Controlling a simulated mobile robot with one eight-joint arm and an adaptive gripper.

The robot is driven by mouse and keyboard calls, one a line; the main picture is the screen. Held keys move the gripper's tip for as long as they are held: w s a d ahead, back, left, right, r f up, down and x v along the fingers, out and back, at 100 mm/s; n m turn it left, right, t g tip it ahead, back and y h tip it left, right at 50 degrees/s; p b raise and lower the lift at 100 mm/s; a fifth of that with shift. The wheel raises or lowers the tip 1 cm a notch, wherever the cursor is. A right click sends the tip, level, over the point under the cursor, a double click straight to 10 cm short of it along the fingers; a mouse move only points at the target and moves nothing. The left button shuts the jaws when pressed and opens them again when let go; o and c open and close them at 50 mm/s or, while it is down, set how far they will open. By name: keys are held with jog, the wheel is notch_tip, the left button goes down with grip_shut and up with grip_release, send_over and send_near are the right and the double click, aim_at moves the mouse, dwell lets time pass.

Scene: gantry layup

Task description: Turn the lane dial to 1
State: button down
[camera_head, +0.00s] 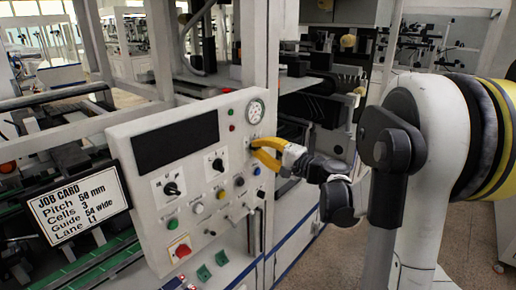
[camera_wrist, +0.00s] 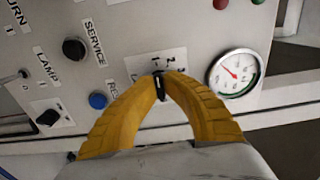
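The lane dial (camera_wrist: 160,88) is a small black knob with a narrow grip, on a white plate with numbers around it. My gripper (camera_wrist: 161,74) has its yellow fingertips on either side of the knob, close against it. The knob's grip runs nearly straight up and down in the wrist view. The number it points to cannot be read for certain. In the head view my gripper (camera_head: 252,149) reaches the right edge of the control panel (camera_head: 140,215), and its fingers cover the dial.
A round gauge (camera_wrist: 234,74) sits beside the dial. A blue button (camera_wrist: 97,100) and the black service knob (camera_wrist: 74,49) are on its other side. A red knob (camera_head: 181,250) is low on the panel. A job card (camera_head: 79,205) reads Lane L1.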

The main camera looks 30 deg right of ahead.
jog(key=c, duration=1.5)
grip_release()
jog(key=shift+a, duration=0.1)
jog(key=shift+w, duration=0.15)
jog(key=v, duration=1.2)
jog(key=s+a+f+n+g+b, duration=0.1)
jog(key=s+a+f+n+g, duration=0.2)
jog(key=a, duration=0.6)
jog(key=a+f+n+g+b, duration=0.1)
jog(key=a+f+n+g, duration=0.1)
jog(key=a+f+g, duration=0.45)
jog(key=s+a+f+n+h, duration=0.2)
jog(key=s+a+n+h, duration=0.1)
jog(key=s, duration=0.3)
jog(key=s+a+f+n+h+b, duration=0.1)
jog(key=s+a+f+n+h, duration=0.2)
jog(key=s+n, duration=0.2)
jog(key=shift+s+a+n+b, duration=0.3)
jog(key=shift+s+a+n, duration=0.1)
jog(key=shift+s, duration=0.8)
